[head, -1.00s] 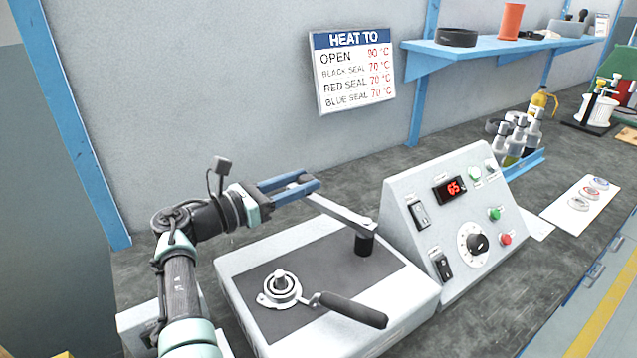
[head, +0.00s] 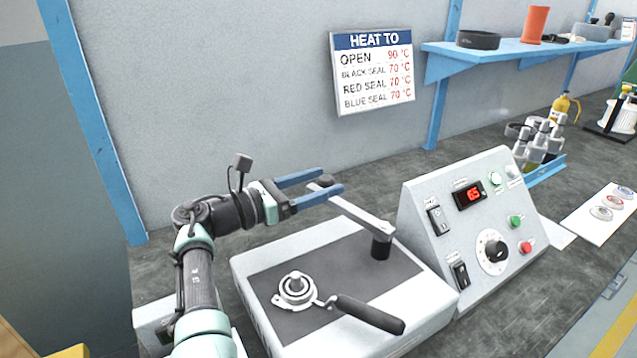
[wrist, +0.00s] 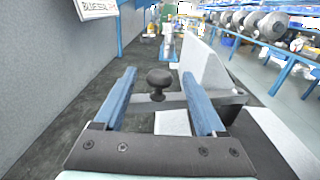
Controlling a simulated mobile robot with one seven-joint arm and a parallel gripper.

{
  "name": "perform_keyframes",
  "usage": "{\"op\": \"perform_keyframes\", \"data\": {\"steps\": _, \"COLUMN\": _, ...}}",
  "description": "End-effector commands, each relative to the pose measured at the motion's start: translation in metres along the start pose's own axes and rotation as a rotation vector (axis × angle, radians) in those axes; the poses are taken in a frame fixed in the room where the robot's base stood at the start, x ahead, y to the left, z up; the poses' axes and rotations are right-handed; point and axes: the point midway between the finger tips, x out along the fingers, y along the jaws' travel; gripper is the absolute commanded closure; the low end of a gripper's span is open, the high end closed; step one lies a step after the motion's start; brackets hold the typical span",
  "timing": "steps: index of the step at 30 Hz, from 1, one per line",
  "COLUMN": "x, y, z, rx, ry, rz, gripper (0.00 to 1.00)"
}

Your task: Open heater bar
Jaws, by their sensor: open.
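The heater bar (head: 358,215) is a flat grey metal arm that runs from a black post (head: 381,246) on the white bench unit toward my gripper. Its free end carries a dark round knob, clear in the wrist view (wrist: 159,82). My gripper (head: 332,180) is open, with two blue fingers reaching over the bar's free end. In the wrist view the knob stands between the open fingers (wrist: 159,74), with gaps on both sides. The bar passes beneath or beyond the right finger; contact cannot be told.
A control box (head: 470,225) with a red display, which seems to read 65, stands right of the bar. The wall sign (head: 372,72) lists OPEN 90 °C. A black-handled lever (head: 365,313) with a round metal fitting (head: 296,289) lies on the unit's dark top.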

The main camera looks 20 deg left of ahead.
Motion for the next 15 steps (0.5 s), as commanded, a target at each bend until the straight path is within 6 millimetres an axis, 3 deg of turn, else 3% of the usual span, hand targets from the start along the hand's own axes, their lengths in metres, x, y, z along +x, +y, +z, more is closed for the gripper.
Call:
{"op": "perform_keyframes", "data": {"steps": 8, "x": -0.013, "y": 0.001, "z": 0.001, "rx": -0.001, "ry": -0.001, "rz": 0.002, "gripper": 0.27}}
{"op": "perform_keyframes", "data": {"steps": 15, "x": -0.065, "y": 0.001, "z": 0.002, "rx": 0.000, "ry": 0.000, "rz": 0.006, "gripper": 0.27}}
